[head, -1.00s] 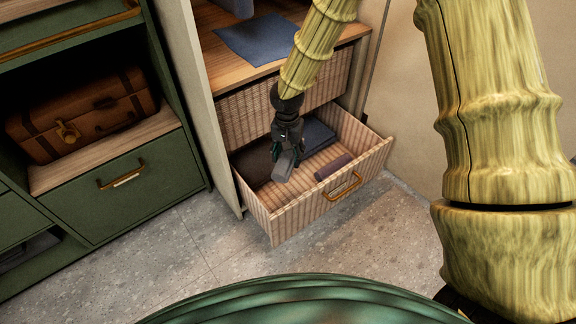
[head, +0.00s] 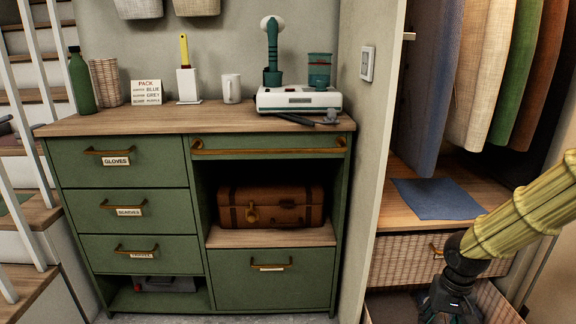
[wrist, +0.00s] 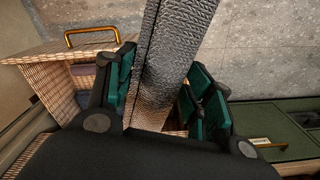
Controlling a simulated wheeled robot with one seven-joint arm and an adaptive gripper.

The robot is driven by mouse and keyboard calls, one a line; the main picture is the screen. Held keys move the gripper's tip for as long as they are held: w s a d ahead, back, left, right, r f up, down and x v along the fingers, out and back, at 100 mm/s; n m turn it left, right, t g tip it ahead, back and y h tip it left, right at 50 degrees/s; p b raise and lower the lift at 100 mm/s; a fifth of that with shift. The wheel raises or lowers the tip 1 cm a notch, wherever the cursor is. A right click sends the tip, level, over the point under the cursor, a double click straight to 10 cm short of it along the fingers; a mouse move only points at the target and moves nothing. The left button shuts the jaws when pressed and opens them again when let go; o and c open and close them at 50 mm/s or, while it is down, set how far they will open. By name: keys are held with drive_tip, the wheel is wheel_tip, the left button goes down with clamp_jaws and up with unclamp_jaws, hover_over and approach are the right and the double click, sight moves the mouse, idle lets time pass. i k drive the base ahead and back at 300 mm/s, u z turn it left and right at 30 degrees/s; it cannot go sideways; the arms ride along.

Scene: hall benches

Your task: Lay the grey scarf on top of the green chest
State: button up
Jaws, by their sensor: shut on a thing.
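The grey scarf (wrist: 172,60) is a rolled, knitted bundle between my gripper's green-padded fingers in the wrist view. My gripper (wrist: 165,95) is shut on it. In the head view my gripper (head: 448,308) is at the bottom right, by the open wicker drawer, and the scarf cannot be made out there. The green chest (head: 125,180) stands left of the wall panel, with a wooden top (head: 140,120). My gripper is right of the chest and lower than its top.
On the chest top stand a green bottle (head: 80,82), a wicker cup (head: 106,82), a PACK card (head: 146,92), a white mug (head: 231,89) and a white device (head: 298,99). The middle front strip is clear. The open wicker drawer (wrist: 50,75) and wall panel (head: 362,180) are close by.

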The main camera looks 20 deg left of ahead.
sight(179, 115)
drive_tip(key=k, duration=0.15)
drive_tip(key=u, duration=3.2)
drive_tip(key=k, duration=0.9)
drive_tip(key=z, duration=1.4)
drive_tip(key=i, duration=1)
